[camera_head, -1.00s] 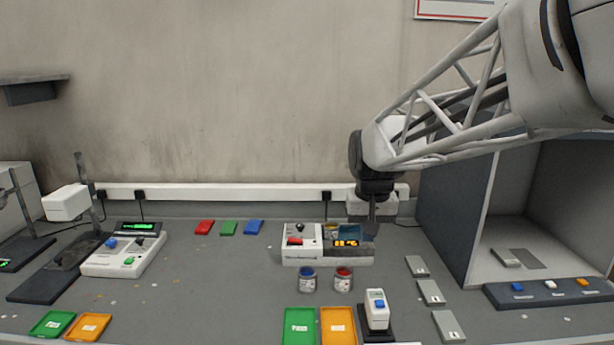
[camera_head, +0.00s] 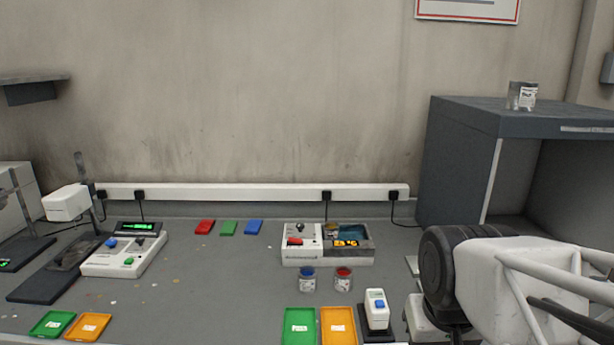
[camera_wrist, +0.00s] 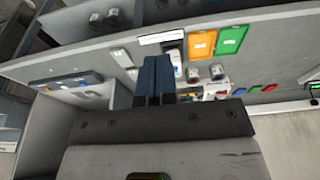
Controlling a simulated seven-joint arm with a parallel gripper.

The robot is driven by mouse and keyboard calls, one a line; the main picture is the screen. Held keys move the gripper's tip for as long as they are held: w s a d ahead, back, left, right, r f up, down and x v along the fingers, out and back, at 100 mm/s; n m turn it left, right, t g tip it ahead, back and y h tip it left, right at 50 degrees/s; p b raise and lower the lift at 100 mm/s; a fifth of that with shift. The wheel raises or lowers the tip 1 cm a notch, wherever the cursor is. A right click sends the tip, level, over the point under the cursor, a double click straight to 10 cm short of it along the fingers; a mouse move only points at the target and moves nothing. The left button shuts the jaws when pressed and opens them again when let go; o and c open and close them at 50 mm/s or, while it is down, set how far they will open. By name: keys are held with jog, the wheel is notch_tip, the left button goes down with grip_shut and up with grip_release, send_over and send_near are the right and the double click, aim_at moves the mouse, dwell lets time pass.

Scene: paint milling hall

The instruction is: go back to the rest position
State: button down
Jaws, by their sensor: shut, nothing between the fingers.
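My gripper (camera_wrist: 154,82) shows in the wrist view with its two dark blue fingers close together and nothing between them. In the head view my arm is at the lower right, and my fingertips there are hidden or below the picture edge. The wrist view looks across the bench from above, with the trays and devices beyond my fingers. My gripper appears apart from everything on the bench.
A white device (camera_head: 302,243), a blue can (camera_head: 307,280), a red can (camera_head: 343,279), a green tray (camera_head: 299,327) and an orange tray (camera_head: 338,327) stand mid-bench.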

jog(key=shift+s+d+f, duration=0.1)
jog(key=shift+s+f, duration=0.2)
jog(key=shift+s, duration=0.25)
jog(key=shift+s+d+f, duration=0.1)
jog(key=shift+s+f, duration=0.15)
jog(key=shift+s, duration=0.3)
